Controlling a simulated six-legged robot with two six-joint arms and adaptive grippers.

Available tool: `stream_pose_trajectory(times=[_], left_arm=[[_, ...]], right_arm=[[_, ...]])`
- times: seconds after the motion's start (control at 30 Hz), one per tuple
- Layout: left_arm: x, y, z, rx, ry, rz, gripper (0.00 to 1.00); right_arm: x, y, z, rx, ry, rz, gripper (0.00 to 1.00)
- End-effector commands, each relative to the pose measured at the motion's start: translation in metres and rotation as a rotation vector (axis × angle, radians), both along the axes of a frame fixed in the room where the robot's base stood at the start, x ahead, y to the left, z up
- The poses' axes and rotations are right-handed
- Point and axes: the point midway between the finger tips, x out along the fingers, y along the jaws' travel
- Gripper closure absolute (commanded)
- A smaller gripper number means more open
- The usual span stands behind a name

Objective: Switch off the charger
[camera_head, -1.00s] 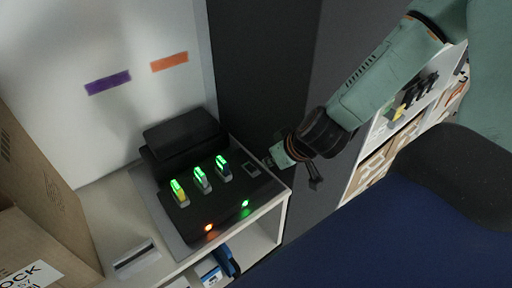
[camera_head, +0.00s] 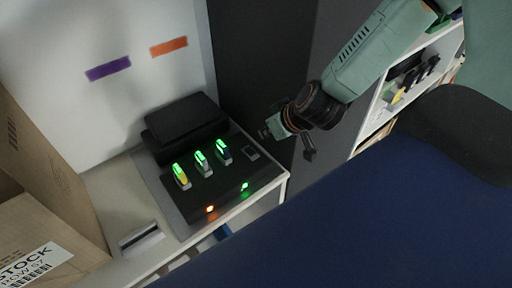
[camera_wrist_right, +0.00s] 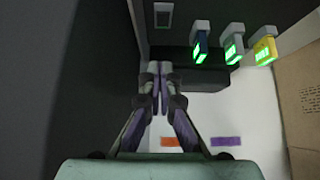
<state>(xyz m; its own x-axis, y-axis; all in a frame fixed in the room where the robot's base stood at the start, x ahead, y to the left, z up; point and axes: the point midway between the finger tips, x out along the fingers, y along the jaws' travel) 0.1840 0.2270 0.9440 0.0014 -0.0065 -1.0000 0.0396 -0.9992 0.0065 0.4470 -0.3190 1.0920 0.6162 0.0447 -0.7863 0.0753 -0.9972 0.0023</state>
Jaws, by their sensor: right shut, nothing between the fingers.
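The charger (camera_head: 215,189) is a black unit on a white shelf top. Three upright slots on it hold small packs with green lit tops: a yellow one (camera_head: 181,177), a grey one (camera_head: 203,164) and a blue one (camera_head: 222,152). A small rocker switch (camera_head: 250,153) sits at its right end; it also shows at the top of the right wrist view (camera_wrist_right: 163,14). An orange light (camera_head: 210,208) and a green light (camera_head: 245,187) glow at the front. My right gripper (camera_head: 266,134) is shut and empty, just beyond and right of the switch, apart from it. My left gripper is not in view.
A cardboard carton (camera_head: 42,240) stands at the left. A flat white card-like item with a dark stripe (camera_head: 141,238) lies left of the charger. A dark wall panel (camera_head: 262,60) rises behind the gripper. A shelf with items (camera_head: 405,85) is at the right.

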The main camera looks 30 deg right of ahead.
Motion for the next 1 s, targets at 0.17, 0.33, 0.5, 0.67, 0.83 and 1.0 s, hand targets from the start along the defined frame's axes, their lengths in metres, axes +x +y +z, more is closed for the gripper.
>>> stream_pose_trajectory(times=[0.17, 0.33, 0.5, 0.67, 0.83, 1.0], left_arm=[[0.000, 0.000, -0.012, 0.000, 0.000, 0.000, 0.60], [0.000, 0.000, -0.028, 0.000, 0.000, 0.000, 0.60], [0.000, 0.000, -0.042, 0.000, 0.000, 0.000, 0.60], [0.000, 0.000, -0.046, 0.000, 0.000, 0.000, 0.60], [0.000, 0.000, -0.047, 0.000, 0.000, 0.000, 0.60], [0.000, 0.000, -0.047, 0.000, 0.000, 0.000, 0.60]], right_arm=[[0.012, 0.002, -0.019, -0.003, 0.001, 0.007, 1.00], [0.027, 0.003, -0.040, -0.004, 0.002, 0.008, 1.00], [0.045, 0.005, -0.064, -0.003, 0.003, 0.007, 1.00], [0.047, 0.005, -0.086, 0.002, 0.005, 0.004, 1.00], [0.045, 0.005, -0.100, 0.002, 0.003, 0.003, 1.00], [0.045, 0.005, -0.104, 0.002, 0.001, 0.003, 1.00]])
